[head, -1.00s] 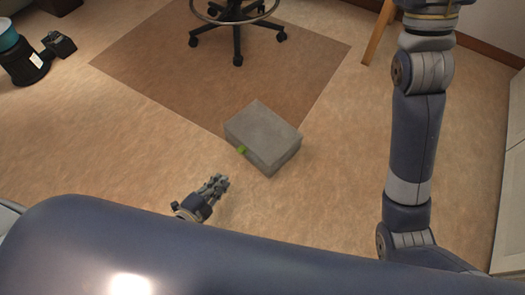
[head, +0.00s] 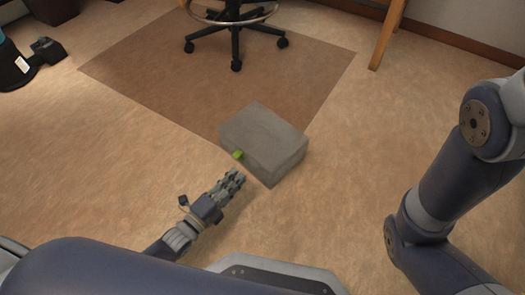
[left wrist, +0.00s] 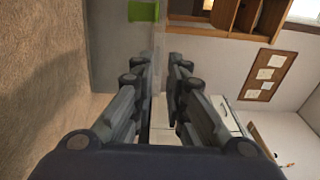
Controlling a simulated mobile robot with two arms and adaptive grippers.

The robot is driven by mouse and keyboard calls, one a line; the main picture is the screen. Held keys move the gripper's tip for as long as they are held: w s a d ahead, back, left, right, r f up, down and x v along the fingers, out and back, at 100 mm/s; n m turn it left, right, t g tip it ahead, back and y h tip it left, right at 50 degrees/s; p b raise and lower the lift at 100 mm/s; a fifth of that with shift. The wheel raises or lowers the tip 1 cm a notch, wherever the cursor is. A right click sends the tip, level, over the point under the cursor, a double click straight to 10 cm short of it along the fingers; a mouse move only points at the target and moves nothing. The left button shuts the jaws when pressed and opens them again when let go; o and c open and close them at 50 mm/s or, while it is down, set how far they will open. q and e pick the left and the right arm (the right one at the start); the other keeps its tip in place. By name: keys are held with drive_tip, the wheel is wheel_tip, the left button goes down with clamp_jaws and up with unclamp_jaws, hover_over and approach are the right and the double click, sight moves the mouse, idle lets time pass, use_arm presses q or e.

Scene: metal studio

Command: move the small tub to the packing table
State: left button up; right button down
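A small green object (head: 237,155), which may be the small tub, sits at the near left edge of a grey box-shaped block (head: 265,137). The green object also shows at the top of the left wrist view (left wrist: 143,11). My left gripper (head: 236,175) is just short of the block, below the green object in the head view, and apart from it. In the left wrist view its two fingers are parted by a gap with nothing between them. My right arm is at the right, its gripper out of frame. I cannot identify a packing table.
A wheeled chair base (head: 235,38) stands on a brown mat (head: 150,70) behind the block. A wooden leg (head: 387,35) stands at the back right. Dark equipment (head: 15,68) is at the far left. The floor around the block is clear.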

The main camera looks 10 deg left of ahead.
sight(252, 158)
use_arm(q)
drive_tip(key=b+x, duration=0.4)
drive_tip(key=x, duration=0.2)
drive_tip(key=shift+w+a+f+b, duration=0.15)
drive_tip(key=shift+w+a+b, duration=0.05)
drive_tip(key=shift+w+b, duration=0.15)
clamp_jaws()
idle(0.3)
